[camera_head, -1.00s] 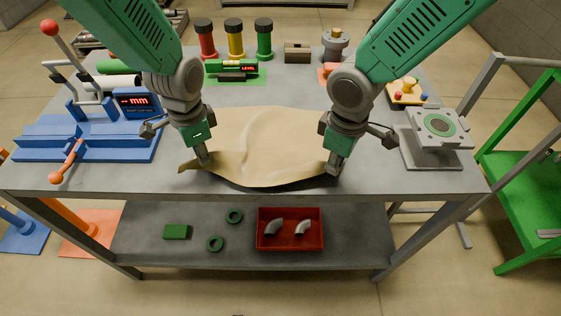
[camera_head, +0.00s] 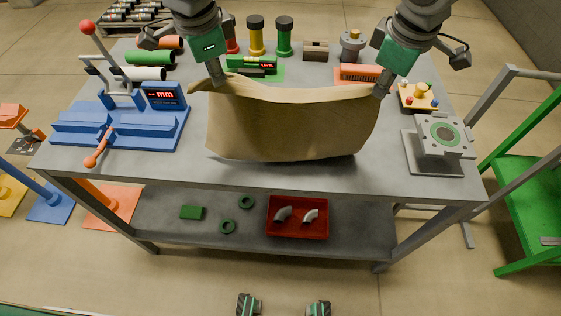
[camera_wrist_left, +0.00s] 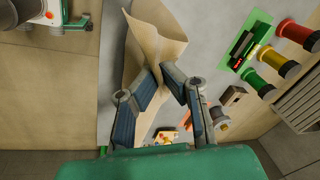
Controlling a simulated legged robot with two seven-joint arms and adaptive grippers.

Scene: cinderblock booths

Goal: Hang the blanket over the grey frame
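The tan blanket (camera_head: 290,125) hangs as a sagging sheet between my two grippers, above the front half of the grey table. Its lower edge is close to the tabletop; I cannot tell if it touches. My left gripper (camera_head: 217,80) is shut on the blanket's upper left corner. In the left wrist view the fingers (camera_wrist_left: 160,78) close on the blanket (camera_wrist_left: 152,45). My right gripper (camera_head: 383,88) is shut on the upper right corner. A grey metal frame (camera_head: 495,98) with tubular bars stands on the floor right of the table, beside a green panel (camera_head: 530,185).
The table (camera_head: 300,178) holds a blue measuring press (camera_head: 120,125) at left, coloured cylinders (camera_head: 255,38) at the back and a grey fixture (camera_head: 438,140) at right. A red tray (camera_head: 298,228) sits on the lower shelf. Floor between table and frame is narrow.

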